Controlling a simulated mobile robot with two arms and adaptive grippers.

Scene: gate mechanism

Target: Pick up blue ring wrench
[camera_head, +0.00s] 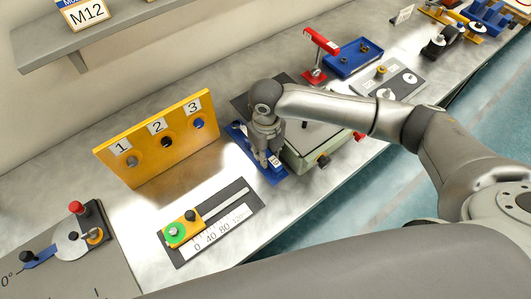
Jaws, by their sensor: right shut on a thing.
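My right gripper (268,161) reaches in from the right and points down at the bench, just right of the yellow numbered panel. Its jaws are shut on a slim blue piece, which I take to be the blue ring wrench (273,172). The blue shape lies under and around the fingertips, close to the bench. The gripper hides part of it, so I cannot tell whether it is clear of the surface. My left gripper is not in view.
The yellow panel (165,139) stands left of the gripper. A grey-green box (312,145) is close on its right. A slider plate with a scale (212,222) lies in front. A red clamp (318,58) and blue tray (353,57) stand behind.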

